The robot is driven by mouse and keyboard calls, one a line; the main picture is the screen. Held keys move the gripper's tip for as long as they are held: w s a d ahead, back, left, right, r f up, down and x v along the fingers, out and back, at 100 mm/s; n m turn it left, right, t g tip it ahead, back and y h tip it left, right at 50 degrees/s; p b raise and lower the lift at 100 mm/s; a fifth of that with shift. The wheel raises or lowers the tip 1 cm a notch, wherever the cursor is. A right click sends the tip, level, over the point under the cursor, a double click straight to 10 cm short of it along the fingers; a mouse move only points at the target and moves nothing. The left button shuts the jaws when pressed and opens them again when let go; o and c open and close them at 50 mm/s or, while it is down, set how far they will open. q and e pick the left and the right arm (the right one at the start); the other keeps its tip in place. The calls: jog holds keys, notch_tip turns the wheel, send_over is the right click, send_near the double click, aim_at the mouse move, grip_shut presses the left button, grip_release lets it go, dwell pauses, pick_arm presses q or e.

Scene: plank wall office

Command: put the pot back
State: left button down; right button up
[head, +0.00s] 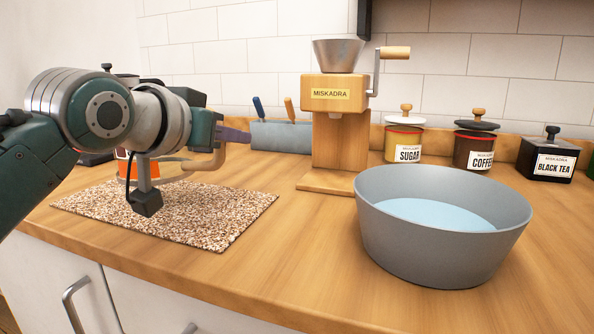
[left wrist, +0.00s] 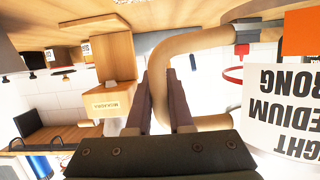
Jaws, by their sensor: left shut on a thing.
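The pot (head: 124,166) is at the left in the head view, mostly hidden behind my left arm; an orange band and some clear body show. Its tan curved handle (head: 211,162) sticks out to the right. My left gripper (head: 235,136) is shut on this handle. In the left wrist view, which is upside down, the two dark fingers (left wrist: 164,85) lie on either side of the handle (left wrist: 195,42). The pot's white label (left wrist: 285,115) reads MEDIUM and STRONG. The pot is above or on the speckled mat (head: 215,215); I cannot tell whether it touches. My right gripper is not in view.
A wooden grinder (head: 340,140) stands at the back middle. A large grey bowl (head: 440,250) with pale blue inside is at front right. Sugar (head: 404,146), coffee (head: 474,150) and black tea (head: 549,160) containers line the back right. A grey holder (head: 282,137) with tools stands behind.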

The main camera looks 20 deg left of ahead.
aim_at(224, 163)
pick_arm(q)
jog(key=shift+f+b, duration=0.6)
jog(key=shift+f, duration=1.55)
jog(key=c, duration=1.2)
grip_release()
jog(key=shift+f, duration=0.15)
jog(key=shift+c, duration=0.2)
jog(key=o, duration=0.4)
jog(key=shift+s+r, duration=0.1)
jog(key=shift+r, duration=0.15)
jog(key=p+v, duration=0.3)
jog(key=v, duration=0.8)
jog(key=shift+s+r, duration=0.1)
jog(key=shift+s, duration=0.25)
